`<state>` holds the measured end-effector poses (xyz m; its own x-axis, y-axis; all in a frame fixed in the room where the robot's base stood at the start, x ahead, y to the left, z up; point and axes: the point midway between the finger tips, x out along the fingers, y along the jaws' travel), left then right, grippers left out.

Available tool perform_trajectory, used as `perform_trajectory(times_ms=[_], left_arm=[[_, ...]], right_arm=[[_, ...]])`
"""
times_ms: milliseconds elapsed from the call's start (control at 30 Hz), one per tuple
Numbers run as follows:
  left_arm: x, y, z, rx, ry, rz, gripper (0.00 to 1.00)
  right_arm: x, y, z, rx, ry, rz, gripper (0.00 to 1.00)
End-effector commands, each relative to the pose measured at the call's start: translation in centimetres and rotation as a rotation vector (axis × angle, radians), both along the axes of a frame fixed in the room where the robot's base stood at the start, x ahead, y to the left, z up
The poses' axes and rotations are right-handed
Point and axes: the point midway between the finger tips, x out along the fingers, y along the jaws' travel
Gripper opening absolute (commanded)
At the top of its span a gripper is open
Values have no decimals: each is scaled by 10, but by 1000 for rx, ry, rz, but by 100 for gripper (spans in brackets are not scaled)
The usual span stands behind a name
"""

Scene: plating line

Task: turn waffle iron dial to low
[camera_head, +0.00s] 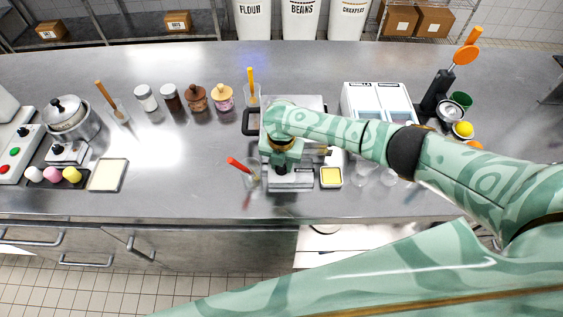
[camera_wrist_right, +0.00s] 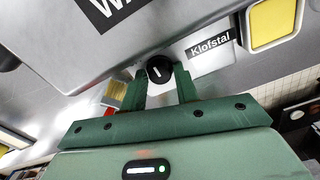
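The waffle iron (camera_head: 304,104) is a grey metal box with a black handle at its left, on the steel counter; my right arm hides much of it. Its small round black dial (camera_wrist_right: 159,69) shows in the right wrist view, on the front face beside a "Klofstal" label. The dial's white mark is near upright in that view, slightly tilted. My right gripper (camera_wrist_right: 161,74) has a finger on each side of the dial, and both tips appear to touch it. In the head view that gripper (camera_head: 282,170) is at the iron's front. My left gripper is not in view.
A small yellow-filled dish (camera_head: 331,177) and clear glasses (camera_head: 363,174) are to the right. A two-bin white unit (camera_head: 377,95) stands behind.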

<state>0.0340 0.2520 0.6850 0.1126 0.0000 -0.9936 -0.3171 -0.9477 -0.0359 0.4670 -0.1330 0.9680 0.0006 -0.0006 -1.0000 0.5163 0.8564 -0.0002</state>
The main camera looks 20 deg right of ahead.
Motion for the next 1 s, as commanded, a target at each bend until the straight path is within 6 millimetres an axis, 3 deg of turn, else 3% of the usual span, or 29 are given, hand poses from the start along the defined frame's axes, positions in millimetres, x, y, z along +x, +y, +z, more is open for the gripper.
perform_trajectory(times_ms=[333,467,800,1000], left_arm=[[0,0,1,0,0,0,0],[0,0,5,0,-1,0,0],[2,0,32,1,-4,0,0],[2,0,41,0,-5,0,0]], right_arm=[[0,0,1,0,0,1,48],[0,0,14,2,-1,1,48],[1,0,102,1,-4,3,48],[1,0,144,0,-2,3,48]])
